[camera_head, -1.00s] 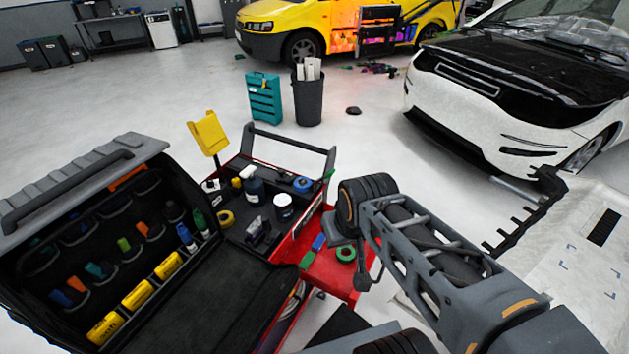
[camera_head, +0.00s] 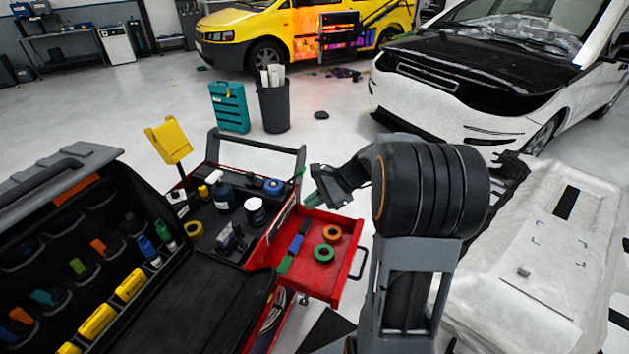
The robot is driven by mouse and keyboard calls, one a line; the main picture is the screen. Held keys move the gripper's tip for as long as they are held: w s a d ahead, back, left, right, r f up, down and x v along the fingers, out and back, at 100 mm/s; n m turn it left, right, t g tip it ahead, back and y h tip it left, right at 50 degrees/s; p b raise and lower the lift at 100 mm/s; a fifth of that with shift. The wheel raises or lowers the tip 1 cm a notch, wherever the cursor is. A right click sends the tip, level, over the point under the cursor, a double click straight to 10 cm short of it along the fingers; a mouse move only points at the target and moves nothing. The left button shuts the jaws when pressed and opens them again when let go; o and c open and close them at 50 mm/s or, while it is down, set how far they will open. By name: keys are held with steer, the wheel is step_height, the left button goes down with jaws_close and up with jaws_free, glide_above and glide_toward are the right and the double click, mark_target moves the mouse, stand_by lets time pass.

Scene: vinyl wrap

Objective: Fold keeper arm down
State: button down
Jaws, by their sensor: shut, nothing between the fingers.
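My gripper (camera_head: 318,188) is above the red drawer of the tool cart, left of my large black ribbed arm joint. It is shut with nothing in it, and its tips are small and dark in this view. I cannot make out the keeper arm for certain. A black toothed rack (camera_head: 512,168) stands along the left edge of a white padded table (camera_head: 575,200), right of my arm. My arm hides part of the rack. My gripper is well apart from the rack.
The red drawer (camera_head: 318,283) is pulled out and holds an orange roll (camera_head: 332,234) and a green roll (camera_head: 324,253). An open black case (camera_head: 195,300) is at lower left. A grey bin (camera_head: 273,106) and teal case (camera_head: 229,107) stand on open floor.

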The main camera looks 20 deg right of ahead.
steer(key=w+d+f+m+t, duration=0.2)
steer(key=d+m+t, duration=0.1)
steer(key=d, duration=0.2)
steer(key=w+d+f+m+t+y+b, duration=0.1)
steer(key=w+d+f+m+t, duration=0.1)
steer(key=d, duration=0.4)
steer(key=w+d+f+m+t+y+b, duration=0.1)
steer(key=w+d+f+m+t, duration=0.1)
steer(key=d+m+t, duration=0.2)
steer(key=shift+w+d+f+m, duration=0.35)
steer(key=shift+d+m, duration=0.55)
steer(key=shift+m, duration=0.3)
steer(key=p, duration=0.1)
glide_toward(295, 177)
steer(key=w+f, duration=0.2)
steer(key=shift+w+a+r+y+p, duration=0.15)
steer(key=shift+w+a+r+p, duration=0.2)
steer(key=shift+w+r, duration=0.3)
steer(key=shift+w+a+r+y+p, duration=0.2)
steer(key=shift+w+a+r, duration=0.2)
steer(key=shift+r, duration=0.35)
